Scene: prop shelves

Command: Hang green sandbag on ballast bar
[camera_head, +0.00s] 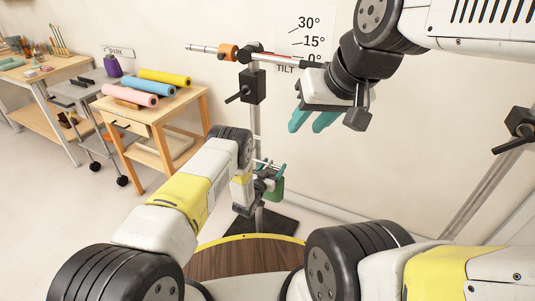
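The green sandbag (278,188) is low beside the upright stand, partly hidden by my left gripper (268,178). The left gripper's teal fingers are at the bag's top, but their gap is too small and covered to read. A short, thin silver bar (266,162) shows just above them; I cannot tell whether it is the ballast bar or whether the bag hangs on it. My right gripper (312,122) is higher, to the right of the stand. Its two teal fingers are apart, with nothing between them.
The stand has a dark base (272,222) and a tilted crossbar (205,48) with an orange collar (229,51). A wooden table (142,128) with coloured rolls is at left, beside a wheeled cart (87,115). A round wooden top (240,262) is in front. Another pole (485,190) stands at right.

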